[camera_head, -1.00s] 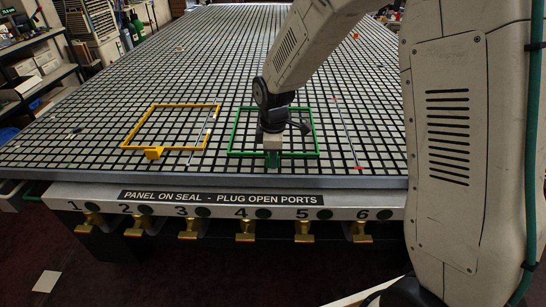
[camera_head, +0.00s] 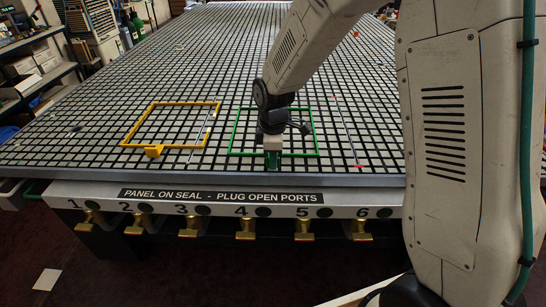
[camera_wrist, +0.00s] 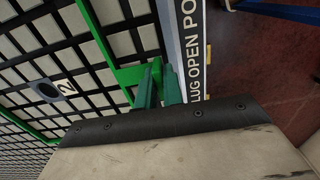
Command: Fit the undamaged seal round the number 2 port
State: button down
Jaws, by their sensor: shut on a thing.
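A green square frame seal (camera_head: 316,133) lies flat at or just above the grid table, near its front edge. My gripper (camera_wrist: 160,88) is shut on the green seal's front tab; it also shows in the head view (camera_head: 271,161). The number 2 port (camera_wrist: 49,90), a dark round hole with a "2" beside it, lies inside the green outline in the wrist view. A yellow square seal (camera_head: 163,103) with a front tab lies on the table to the left. I see no break in either seal at this size. My gripper and arm hide part of the green one.
The black-gridded table (camera_head: 180,70) has thin rods lying right of each seal. Numbered brass valves (camera_head: 188,229) hang below the front label strip (camera_head: 222,196). A shelf (camera_head: 25,70) stands at the left. Much of the table's far part is clear.

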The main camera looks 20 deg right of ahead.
jog(key=shift+f, duration=0.25)
dwell(0.6)
dwell(0.3)
jog(key=c, duration=1.5)
grip_release()
jog(key=shift+o, duration=0.2)
notch_tip(320, 180, up, 8)
jog(key=shift+f, duration=0.1)
jog(key=shift+s+m, duration=0.25)
jog(key=shift+m, duration=0.25)
jog(key=s+d+r+m, duration=0.3)
jog(key=s+r+m, duration=0.1)
jog(key=s, duration=0.5)
jog(key=s+d+r+m+t, duration=0.1)
jog(key=s+d+r+m, duration=0.2)
jog(key=s, duration=0.7)
jog(key=s+d+r+m, duration=0.3)
jog(key=s+r+m, duration=0.3)
jog(key=s, duration=0.4)
jog(key=shift+s, duration=0.15)
